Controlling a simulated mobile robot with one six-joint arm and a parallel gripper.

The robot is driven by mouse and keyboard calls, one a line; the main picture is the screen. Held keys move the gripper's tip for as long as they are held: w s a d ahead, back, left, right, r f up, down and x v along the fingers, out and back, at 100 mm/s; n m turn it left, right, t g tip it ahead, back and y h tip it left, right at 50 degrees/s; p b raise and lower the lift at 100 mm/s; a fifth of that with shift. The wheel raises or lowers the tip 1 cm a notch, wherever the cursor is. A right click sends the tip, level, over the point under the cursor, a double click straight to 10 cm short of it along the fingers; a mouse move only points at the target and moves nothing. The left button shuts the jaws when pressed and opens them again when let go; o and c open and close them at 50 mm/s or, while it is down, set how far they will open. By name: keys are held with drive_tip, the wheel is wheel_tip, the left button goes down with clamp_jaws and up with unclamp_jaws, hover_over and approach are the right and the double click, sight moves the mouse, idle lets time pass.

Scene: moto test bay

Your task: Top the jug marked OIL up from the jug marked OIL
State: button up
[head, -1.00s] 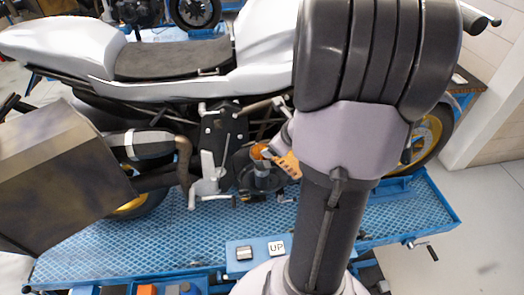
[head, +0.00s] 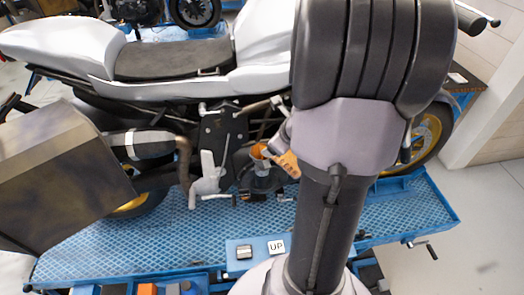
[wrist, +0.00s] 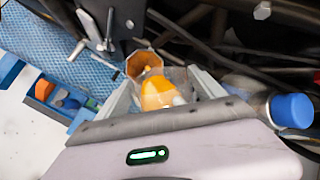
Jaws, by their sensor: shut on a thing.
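My gripper (wrist: 165,80) is shut on a clear jug (wrist: 178,76) with orange on it, seen between the two fingers in the wrist view. In the head view an orange marked patch (head: 289,163) shows beside my arm, and it seems to belong to the held jug. Just beyond the held jug is an orange-rimmed open vessel (wrist: 143,60); in the head view its orange mouth (head: 258,150) sits above a dark base near the motorcycle. I cannot tell whether the two touch, or whether anything flows. The word OIL is not readable. My arm hides most of the gripper in the head view.
A white and black motorcycle (head: 165,62) stands on a blue lift (head: 110,250) close behind the jugs. A bottle with a blue cap (wrist: 291,110) is right of my gripper in the wrist view. A dark box (head: 65,175) stands at left. Open floor (head: 485,230) lies right.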

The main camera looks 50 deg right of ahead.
drive_tip(key=shift+w+a+r+g+p, duration=0.1)
drive_tip(key=shift+w+r+g+p, duration=0.25)
drive_tip(key=shift+p, duration=0.6)
drive_tip(key=shift+w+g+p, duration=0.15)
drive_tip(key=shift+g+p, duration=0.3)
drive_tip(key=shift+p, duration=0.45)
idle(2.6)
drive_tip(key=shift+f, duration=0.1)
